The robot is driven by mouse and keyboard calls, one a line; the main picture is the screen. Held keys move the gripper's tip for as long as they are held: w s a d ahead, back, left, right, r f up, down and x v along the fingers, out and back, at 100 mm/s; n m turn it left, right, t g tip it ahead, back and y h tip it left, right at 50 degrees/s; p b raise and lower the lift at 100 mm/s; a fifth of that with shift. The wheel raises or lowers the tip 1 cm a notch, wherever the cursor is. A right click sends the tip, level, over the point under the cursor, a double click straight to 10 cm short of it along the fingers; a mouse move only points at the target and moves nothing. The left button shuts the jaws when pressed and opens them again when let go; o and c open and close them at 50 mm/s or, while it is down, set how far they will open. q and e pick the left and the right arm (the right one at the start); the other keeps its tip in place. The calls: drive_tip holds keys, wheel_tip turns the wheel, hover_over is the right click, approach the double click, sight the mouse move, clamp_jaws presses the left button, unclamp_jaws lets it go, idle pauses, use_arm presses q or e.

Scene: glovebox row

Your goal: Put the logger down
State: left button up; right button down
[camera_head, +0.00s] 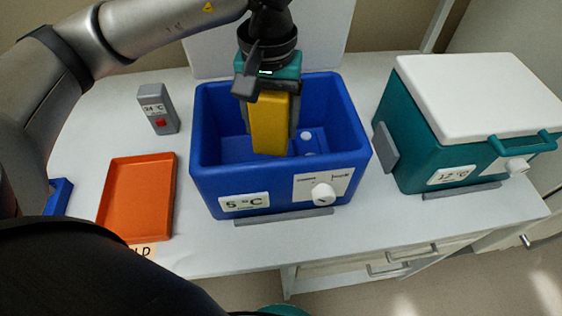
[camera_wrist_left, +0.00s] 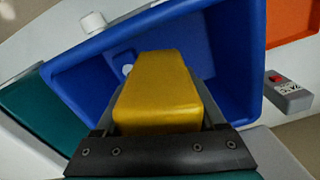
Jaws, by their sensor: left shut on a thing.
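The yellow block-shaped logger (camera_head: 269,122) is upright in my left gripper (camera_head: 267,105), whose fingers are shut on its sides. It hangs inside the open blue box (camera_head: 215,180), which is labelled 5 °C. I cannot tell whether its lower end touches the box floor. In the left wrist view the logger (camera_wrist_left: 160,88) lies between the fingers of the gripper (camera_wrist_left: 163,125), with the blue box (camera_wrist_left: 235,60) around it. My right gripper is not in view.
Small white round things (camera_head: 306,136) show inside the blue box. An orange tray (camera_head: 137,195) and a grey 24 °C device (camera_head: 158,108) stand to its left. A teal box (camera_head: 405,150) with its white lid (camera_head: 480,92) shut stands right.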

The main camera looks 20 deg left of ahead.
use_arm(q)
drive_tip(key=n, duration=0.4)
drive_tip(key=shift+w+a+r, duration=0.15)
drive_tip(key=shift+a+r, duration=0.2)
drive_tip(key=n, duration=0.2)
drive_tip(key=r+n, duration=0.1)
drive_tip(key=n, duration=0.1)
drive_tip(key=shift+w+a+r+p, duration=0.1)
drive_tip(key=shift+a+r+p, duration=0.1)
drive_tip(key=shift+a+p, duration=0.2)
drive_tip(key=n, duration=0.2)
drive_tip(key=r+n, duration=0.1)
drive_tip(key=n, duration=0.1)
drive_tip(key=shift+w+a+r+p, duration=0.1)
drive_tip(key=shift+a+r+p, duration=0.05)
drive_tip(key=shift+a+p, duration=0.25)
drive_tip(key=a+r+n+p, duration=0.25)
drive_tip(key=r+n, duration=0.35)
drive_tip(key=n, duration=1.2)
drive_tip(key=shift+w+a+f+b, duration=0.15)
drive_tip(key=shift+f+b, duration=1.05)
drive_tip(key=shift+f, duration=3.9)
drive_tip(key=shift+s+a+f+b, duration=0.2)
drive_tip(key=shift+f+b, duration=0.95)
drive_tip(key=shift+f, duration=3.9)
drive_tip(key=shift+f, duration=0.1)
